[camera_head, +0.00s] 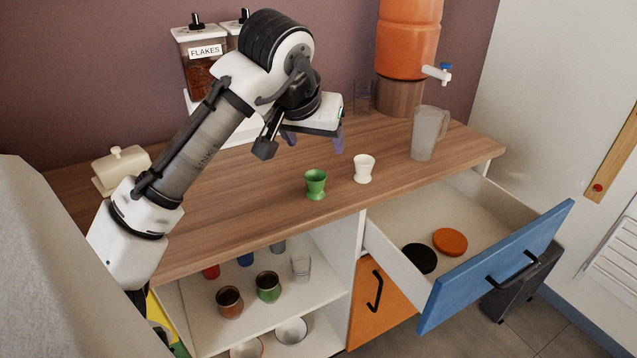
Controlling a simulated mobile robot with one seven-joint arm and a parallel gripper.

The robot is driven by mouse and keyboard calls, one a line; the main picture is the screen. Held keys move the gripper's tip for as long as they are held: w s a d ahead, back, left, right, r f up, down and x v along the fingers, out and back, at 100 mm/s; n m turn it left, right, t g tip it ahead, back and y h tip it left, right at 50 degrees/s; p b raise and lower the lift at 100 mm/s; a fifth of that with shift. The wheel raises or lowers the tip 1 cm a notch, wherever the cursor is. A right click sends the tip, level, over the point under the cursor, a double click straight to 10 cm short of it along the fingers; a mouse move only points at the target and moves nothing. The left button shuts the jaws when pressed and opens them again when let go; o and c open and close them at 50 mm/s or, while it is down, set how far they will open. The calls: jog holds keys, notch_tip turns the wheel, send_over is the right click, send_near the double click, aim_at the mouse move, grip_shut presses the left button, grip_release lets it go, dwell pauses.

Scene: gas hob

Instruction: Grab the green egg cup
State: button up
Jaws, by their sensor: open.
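The green egg cup (316,184) stands upright on the wooden counter, near its front edge. A white egg cup (363,168) stands to its right, a short gap away. My gripper (315,142) hangs above the counter, behind and above the green egg cup in the picture. Its purple-grey fingers are spread apart and point down, with nothing seen between them. The gripper is apart from both cups. The green egg cup is fully in view.
A grey pitcher (428,133) and an orange water dispenser (408,40) stand at the right. A butter dish (121,168) and a flakes dispenser (203,60) are at the left and back. The blue-fronted drawer (497,268) is pulled open. Several cups stand on the shelf (250,313) below.

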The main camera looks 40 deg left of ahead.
send_near(316, 178)
jog(key=shift+w+d+f+g, duration=0.15)
jog(key=shift+w+d+f, duration=0.15)
jog(key=shift+f, duration=0.15)
jog(key=shift+w+d+f+g, duration=0.15)
jog(key=shift+w+d+f, duration=0.1)
jog(key=shift+f, duration=0.25)
jog(key=shift+a+p+x, duration=0.2)
jog(key=shift+p+x, duration=0.05)
jog(key=shift+x, duration=1.3)
jog(key=shift+a+p+x, duration=0.2)
jog(key=shift+x, duration=1.35)
jog(key=shift+s, duration=0.1)
jog(key=c, duration=1.1)
jog(key=shift+o, duration=0.2)
jog(key=shift+r, duration=0.1)
